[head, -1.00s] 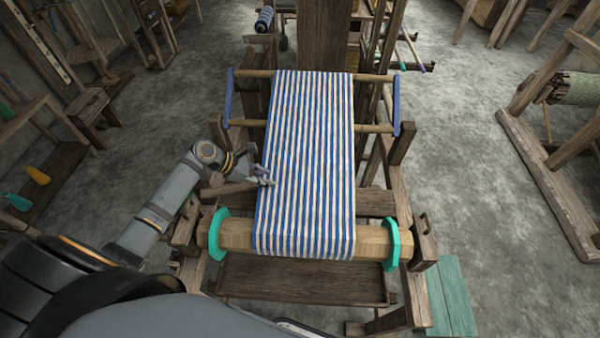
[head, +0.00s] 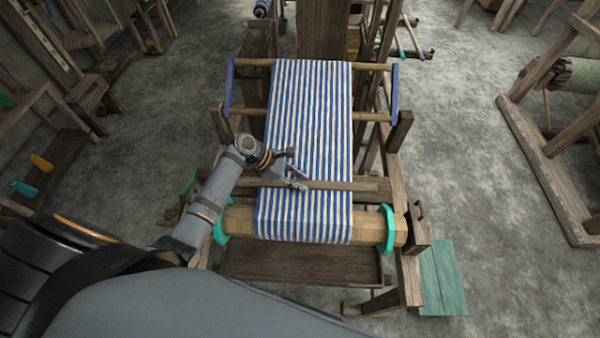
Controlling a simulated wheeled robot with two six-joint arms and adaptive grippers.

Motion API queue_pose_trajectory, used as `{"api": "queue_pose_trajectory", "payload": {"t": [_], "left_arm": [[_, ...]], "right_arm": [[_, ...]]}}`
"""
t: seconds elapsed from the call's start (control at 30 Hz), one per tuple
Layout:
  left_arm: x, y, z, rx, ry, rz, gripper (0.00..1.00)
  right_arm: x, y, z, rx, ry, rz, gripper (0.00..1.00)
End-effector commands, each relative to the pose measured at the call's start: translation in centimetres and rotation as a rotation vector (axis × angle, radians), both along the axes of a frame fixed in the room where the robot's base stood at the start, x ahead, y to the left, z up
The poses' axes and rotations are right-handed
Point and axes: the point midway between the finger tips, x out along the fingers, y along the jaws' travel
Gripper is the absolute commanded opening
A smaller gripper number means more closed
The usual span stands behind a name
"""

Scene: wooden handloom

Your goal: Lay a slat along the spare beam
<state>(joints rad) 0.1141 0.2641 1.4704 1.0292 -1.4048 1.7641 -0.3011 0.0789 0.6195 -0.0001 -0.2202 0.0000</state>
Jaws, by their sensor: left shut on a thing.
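My left gripper (head: 297,178) is over the striped blue-and-white cloth on the loom, its fingers shut on a thin wooden slat (head: 332,185). The slat runs roughly level across the cloth towards the right, and its left part is partly hidden by the gripper and arm. I cannot tell whether it touches the cloth. A round wooden beam (head: 237,221) with teal end discs lies across the front of the loom, with the cloth (head: 305,130) wrapped over it. I cannot tell which beam is the spare one. My right gripper is out of view.
Dark blue side bars (head: 395,93) hold rods under the cloth further back. A teal board (head: 443,277) lies to the right of the loom. A second frame with a wound green roll (head: 578,78) stands at the far right. Grey floor between is clear.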

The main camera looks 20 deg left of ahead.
Motion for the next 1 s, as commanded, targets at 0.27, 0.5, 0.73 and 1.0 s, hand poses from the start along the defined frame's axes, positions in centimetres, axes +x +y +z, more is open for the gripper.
{"api": "queue_pose_trajectory", "payload": {"t": [0.27,0.5,0.73,1.0], "left_arm": [[-2.4,-0.7,-1.0,0.0,0.001,-0.001,0.0],[-4.4,-1.3,-1.9,0.0,0.0,0.0,0.0],[-6.4,-1.9,-1.9,-0.002,0.002,0.001,0.0],[-8.6,-2.5,-2.6,-0.001,0.002,0.001,0.0]], "right_arm": [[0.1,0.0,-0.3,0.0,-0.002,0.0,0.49],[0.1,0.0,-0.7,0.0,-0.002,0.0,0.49],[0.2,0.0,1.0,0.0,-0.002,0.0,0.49],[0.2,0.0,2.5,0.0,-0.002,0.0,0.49]]}}
